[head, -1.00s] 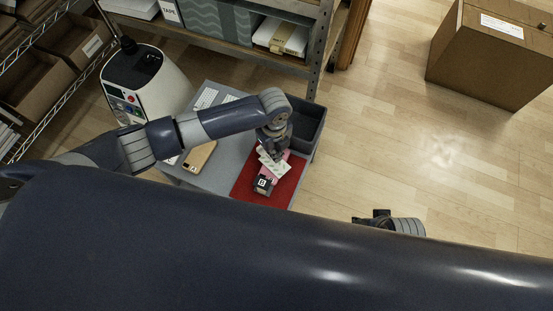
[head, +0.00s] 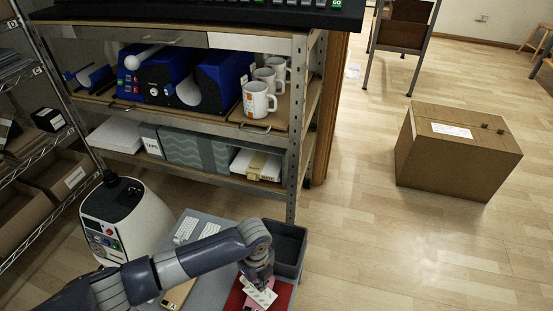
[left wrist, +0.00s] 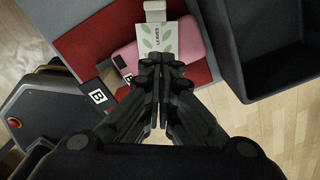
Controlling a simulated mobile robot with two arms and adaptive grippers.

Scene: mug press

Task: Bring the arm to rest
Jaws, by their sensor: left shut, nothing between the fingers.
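My left gripper (head: 260,281) points down over a red mat (head: 235,300) on the small grey table (head: 214,290). In the left wrist view its fingers (left wrist: 160,72) are shut together with nothing between them. Just beyond the fingertips lies a pale card with green leaf prints (left wrist: 157,37), over a pink item (left wrist: 192,40) on the red mat. I cannot tell whether the fingertips touch the card. A black block with a white marker (left wrist: 99,95) lies beside the pink item. My right gripper is out of view.
A dark open bin (head: 289,246) stands right beside the mat. A white machine (head: 128,222) is at the left. Behind is a shelf with blue presses (head: 220,84) and white mugs (head: 258,99). A cardboard box (head: 455,152) stands on open floor at the right.

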